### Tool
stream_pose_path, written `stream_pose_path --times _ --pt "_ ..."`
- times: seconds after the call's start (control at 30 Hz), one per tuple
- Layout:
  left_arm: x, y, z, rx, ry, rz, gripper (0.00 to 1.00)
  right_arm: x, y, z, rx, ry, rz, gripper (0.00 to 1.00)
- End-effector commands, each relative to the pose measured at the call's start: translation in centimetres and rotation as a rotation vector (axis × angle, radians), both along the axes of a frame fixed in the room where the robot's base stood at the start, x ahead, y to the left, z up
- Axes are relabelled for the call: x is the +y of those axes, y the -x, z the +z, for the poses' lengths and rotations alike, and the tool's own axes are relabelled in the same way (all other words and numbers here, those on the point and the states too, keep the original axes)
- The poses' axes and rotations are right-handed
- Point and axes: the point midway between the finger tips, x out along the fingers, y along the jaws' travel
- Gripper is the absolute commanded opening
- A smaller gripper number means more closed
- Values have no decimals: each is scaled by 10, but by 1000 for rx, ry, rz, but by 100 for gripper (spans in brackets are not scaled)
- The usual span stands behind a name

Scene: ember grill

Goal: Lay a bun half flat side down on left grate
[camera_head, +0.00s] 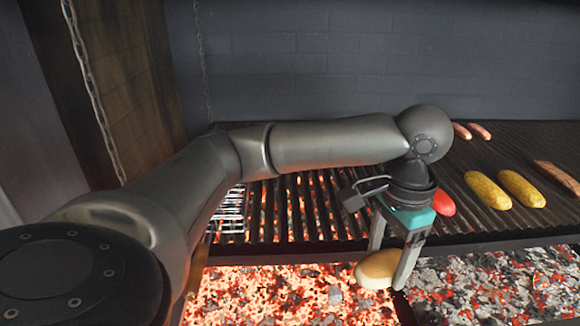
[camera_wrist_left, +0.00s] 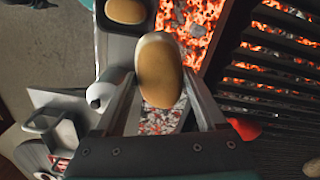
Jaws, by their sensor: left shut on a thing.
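My left gripper (camera_head: 392,262) is shut on a bun half (camera_head: 375,270), golden tan with a paler edge. It holds the bun in front of the left grate (camera_head: 300,205), above the glowing coals at the grill's front. The bun half also shows in the left wrist view (camera_wrist_left: 160,75), between the two fingers of the left gripper (camera_wrist_left: 162,85). Its golden rounded side faces that camera; its flat side is hidden there. Another bun (camera_wrist_left: 125,11) sits in a dark tray (camera_wrist_left: 143,28) at the top of the wrist view. My right gripper is not in view.
A red pepper (camera_head: 443,203) lies on the grate just behind the gripper. Two yellow corn cobs (camera_head: 487,190) and several sausages (camera_head: 470,131) lie farther right. A wire rack (camera_head: 229,212) is at the grate's left. The left grate's middle is bare. A white bottle-like thing (camera_wrist_left: 101,93) shows beside the gripper.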

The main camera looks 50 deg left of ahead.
Motion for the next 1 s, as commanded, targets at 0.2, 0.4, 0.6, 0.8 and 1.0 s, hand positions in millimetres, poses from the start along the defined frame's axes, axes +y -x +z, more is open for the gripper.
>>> stream_pose_path --times 0.2,0.4,0.6,0.8,1.0 --pt "24 -22 29 0 0 -247 20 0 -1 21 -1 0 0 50" --pt "46 -39 51 -1 1 -483 20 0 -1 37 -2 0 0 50" --pt "70 -52 73 0 0 -720 20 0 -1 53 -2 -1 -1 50" --pt "95 -63 95 0 -1 -958 20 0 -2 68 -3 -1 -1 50" --pt "121 -71 117 -2 0 -1200 20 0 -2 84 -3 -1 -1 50"
